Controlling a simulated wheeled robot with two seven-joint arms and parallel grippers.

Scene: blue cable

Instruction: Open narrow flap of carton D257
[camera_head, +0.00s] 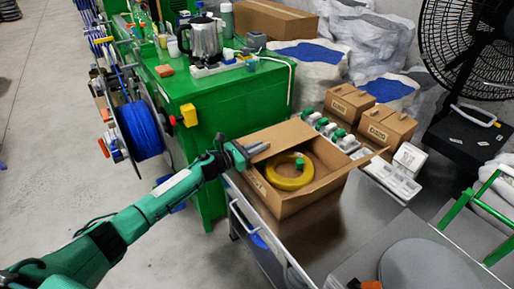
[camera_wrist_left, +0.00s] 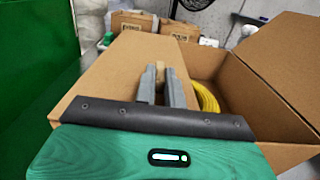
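Carton D257 appears to be the open brown carton (camera_head: 285,203) on the grey metal table; its label is not readable. A coil of yellow cable (camera_head: 290,171) lies inside and also shows in the wrist view (camera_wrist_left: 206,98). One flap (camera_head: 283,137) stands out at the back left, and another flap (camera_head: 352,166) sticks out at the right. My left gripper (camera_head: 257,150) is at the carton's left corner, over the rim. In the left wrist view its grey fingers (camera_wrist_left: 163,86) are a small gap apart, with tan cardboard visible between them. My right gripper is not in view.
Two smaller closed cartons (camera_head: 385,127) and a row of white and green items (camera_head: 338,135) stand behind the carton. A green cabinet (camera_head: 225,105) with a kettle (camera_head: 203,40) is at the back left. The table (camera_head: 335,215) is clear in front of the carton.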

